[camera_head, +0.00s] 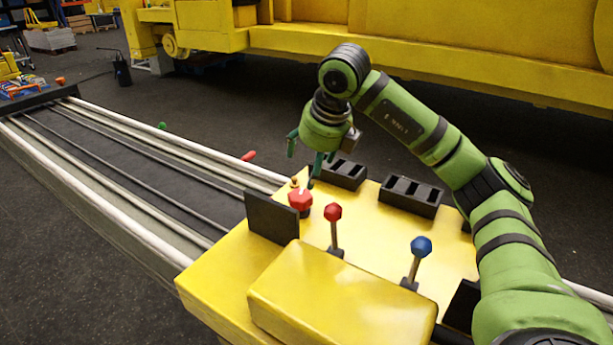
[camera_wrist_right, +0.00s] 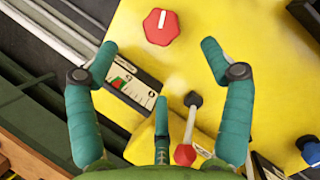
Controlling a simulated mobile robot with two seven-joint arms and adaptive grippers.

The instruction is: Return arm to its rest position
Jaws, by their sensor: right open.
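My right gripper (camera_head: 304,164) is open and empty above the far left part of the yellow control console (camera_head: 225,275). Its teal fingers are spread wide in the right wrist view (camera_wrist_right: 158,72). A red hexagonal knob with a white mark (camera_head: 300,200) is just below the fingers in the head view; in the wrist view the knob (camera_wrist_right: 161,27) is beyond the fingertips, with nothing gripping it. My right arm (camera_head: 425,135) is bent and reaches over the console from the right. My left gripper is not in view.
A red-topped lever (camera_head: 333,212) and a blue-topped lever (camera_head: 421,246) stand on the console. Black slotted boxes (camera_head: 411,197) line its far edge. A dark upright panel (camera_head: 271,219) is beside the hexagonal knob. A long rail track (camera_head: 120,170) runs left; large yellow machinery (camera_head: 450,45) stands behind.

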